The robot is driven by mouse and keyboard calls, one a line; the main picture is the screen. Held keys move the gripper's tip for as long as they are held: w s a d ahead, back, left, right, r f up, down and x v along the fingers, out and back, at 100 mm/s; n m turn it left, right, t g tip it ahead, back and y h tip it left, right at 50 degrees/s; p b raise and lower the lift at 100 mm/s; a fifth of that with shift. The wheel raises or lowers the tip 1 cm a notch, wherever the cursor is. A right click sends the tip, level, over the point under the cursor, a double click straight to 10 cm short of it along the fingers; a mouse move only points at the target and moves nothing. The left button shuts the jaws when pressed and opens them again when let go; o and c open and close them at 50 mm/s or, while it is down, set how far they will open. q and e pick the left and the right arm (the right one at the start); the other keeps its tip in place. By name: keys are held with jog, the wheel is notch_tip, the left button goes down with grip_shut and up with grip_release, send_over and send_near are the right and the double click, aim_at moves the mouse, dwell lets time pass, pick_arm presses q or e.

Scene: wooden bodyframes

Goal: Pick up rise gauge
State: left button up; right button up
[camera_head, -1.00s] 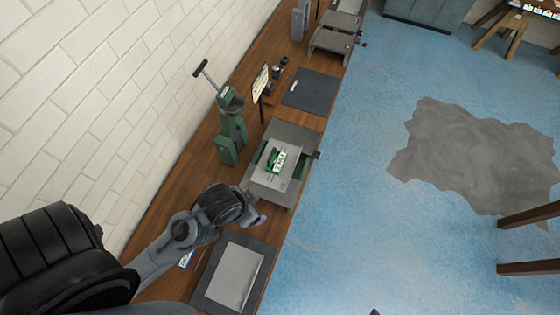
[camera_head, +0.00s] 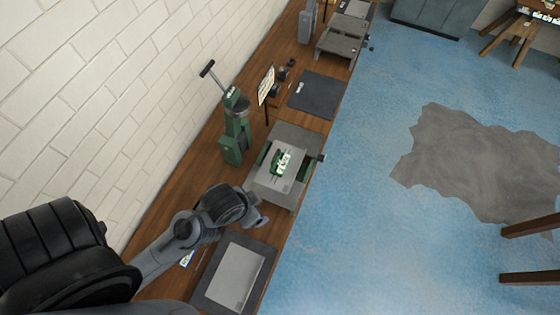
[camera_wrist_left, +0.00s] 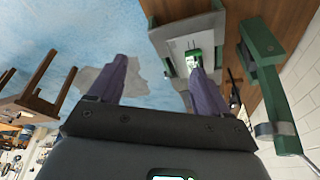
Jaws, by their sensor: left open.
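A small green-and-white piece (camera_head: 281,162), which may be the rise gauge, lies on a grey plate (camera_head: 262,179) of a green-sided stand on the wooden bench. It also shows in the left wrist view (camera_wrist_left: 193,58), just beyond one fingertip. I cannot read its markings. My left gripper (camera_head: 262,222) is over the bench, on the near side of the stand, mostly hidden behind its wrist. In the left wrist view my left gripper (camera_wrist_left: 163,82) has its two purple fingers wide apart with nothing between them. My right gripper is not in view.
A tall green machine with a handle (camera_head: 236,130) stands behind the stand by the white brick wall (camera_head: 90,100). A small sign (camera_head: 265,86) and a dark mat (camera_head: 316,95) are farther along. A grey panel (camera_head: 233,276) lies nearer.

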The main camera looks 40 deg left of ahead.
pick_arm(q)
jog(key=shift+c, duration=0.3)
jog(key=c, duration=0.6)
